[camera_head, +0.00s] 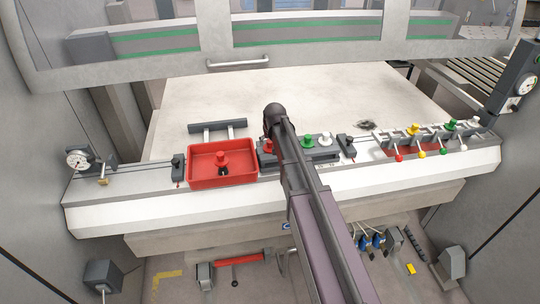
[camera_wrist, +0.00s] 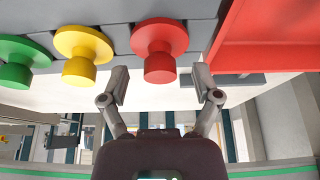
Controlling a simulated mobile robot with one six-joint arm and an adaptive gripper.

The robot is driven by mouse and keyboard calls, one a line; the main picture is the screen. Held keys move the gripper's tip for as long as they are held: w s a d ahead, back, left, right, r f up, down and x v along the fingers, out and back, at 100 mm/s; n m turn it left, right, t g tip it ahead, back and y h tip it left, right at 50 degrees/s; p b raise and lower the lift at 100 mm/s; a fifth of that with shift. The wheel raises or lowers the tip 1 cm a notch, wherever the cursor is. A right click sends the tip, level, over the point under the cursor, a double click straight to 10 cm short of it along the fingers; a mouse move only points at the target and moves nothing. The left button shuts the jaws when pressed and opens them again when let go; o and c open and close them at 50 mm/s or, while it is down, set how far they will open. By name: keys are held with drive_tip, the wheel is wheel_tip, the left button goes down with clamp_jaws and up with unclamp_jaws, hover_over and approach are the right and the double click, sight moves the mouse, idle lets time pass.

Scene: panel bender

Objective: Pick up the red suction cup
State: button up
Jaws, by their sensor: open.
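A red suction cup (camera_head: 268,147) stands at the left end of a dark grey rack (camera_head: 318,157), beside my arm. It is the red cup (camera_wrist: 160,45) in the wrist view, with a wide disc and a short round stem. My gripper (camera_wrist: 160,76) is open and empty, its two fingers spread to either side of this stem's line. Whether the fingers reach level with the stem cannot be told. Another red cup (camera_head: 221,158) stands in the red tray (camera_head: 191,178). My arm hides the gripper in the head view.
Yellow (camera_wrist: 82,56) and green (camera_wrist: 19,63) cups stand beside the red one in the rack. A white cup (camera_head: 325,139) stands at its right end. The red tray's wall (camera_wrist: 270,45) is close. A lever unit with coloured knobs (camera_head: 422,154) is at the right.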

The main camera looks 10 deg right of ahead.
drive_tip(key=shift+b+x, duration=0.6)
drive_tip(key=shift+x, duration=0.35)
clamp_jaws()
